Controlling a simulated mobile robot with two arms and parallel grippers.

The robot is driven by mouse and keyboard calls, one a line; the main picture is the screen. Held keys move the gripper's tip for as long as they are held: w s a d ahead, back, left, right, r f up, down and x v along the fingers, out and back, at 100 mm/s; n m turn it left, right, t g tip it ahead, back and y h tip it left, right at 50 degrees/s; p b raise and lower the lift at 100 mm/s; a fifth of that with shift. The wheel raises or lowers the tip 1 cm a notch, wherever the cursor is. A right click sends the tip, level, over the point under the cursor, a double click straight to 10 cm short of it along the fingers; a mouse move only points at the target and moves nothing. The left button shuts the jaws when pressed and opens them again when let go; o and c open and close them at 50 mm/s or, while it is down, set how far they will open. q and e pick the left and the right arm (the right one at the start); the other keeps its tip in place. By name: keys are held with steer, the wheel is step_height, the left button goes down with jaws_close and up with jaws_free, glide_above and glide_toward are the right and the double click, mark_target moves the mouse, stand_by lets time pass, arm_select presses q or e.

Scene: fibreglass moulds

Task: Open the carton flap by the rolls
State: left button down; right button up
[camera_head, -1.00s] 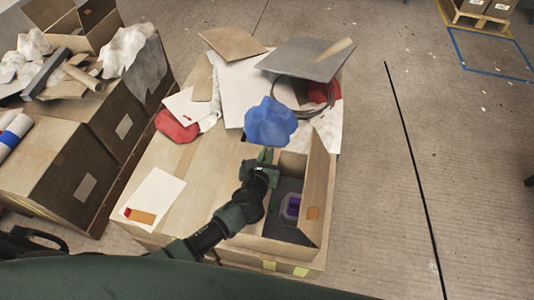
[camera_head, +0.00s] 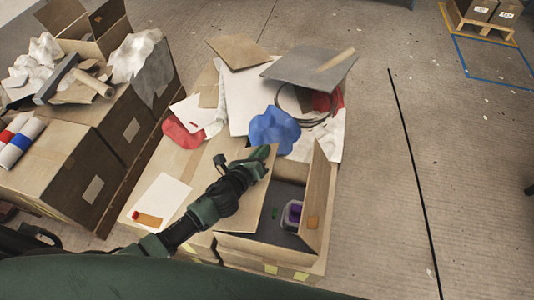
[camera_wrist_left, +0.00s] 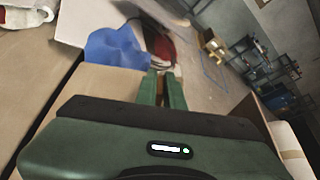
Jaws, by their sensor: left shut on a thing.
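The open carton (camera_head: 262,252) stands at the front of the big cardboard top, with a dark inside. Its flap on the side toward the rolls (camera_head: 262,205) is raised at the left of the opening. My left gripper (camera_head: 264,153) is shut on the far end of this flap. In the left wrist view, the fingers (camera_wrist_left: 162,88) close around a thin brown edge. The carton's right flap (camera_head: 318,190) stands up. The rolls (camera_head: 18,145), white with red and blue bands, lie on boxes at the left. My right gripper is not in view.
A blue crumpled cloth (camera_head: 273,130) lies just beyond my left gripper. A grey sheet (camera_head: 310,68) and cardboard pieces lie farther back. A purple-and-white container (camera_head: 291,214) sits inside the carton.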

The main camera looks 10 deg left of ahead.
arm_select(q)
steer(key=a+r+n, duration=0.1)
steer(key=a+r+n+h, duration=0.1)
steer(key=a+n, duration=0.1)
steer(key=a, duration=0.1)
steer(key=shift+r+t+h+b, duration=0.35)
steer(key=shift+r+t+h, duration=0.05)
steer(key=shift+a+r, duration=0.35)
steer(key=shift+a, duration=0.5)
steer(key=c, duration=1.5)
jaws_free()
steer(key=shift+a, duration=0.1)
steer(key=shift+s, duration=0.1)
steer(key=shift+s, duration=0.25)
steer(key=b+v, duration=0.1)
steer(key=v, duration=0.6)
steer(key=shift+s+a, duration=0.1)
steer(key=shift+a, duration=0.05)
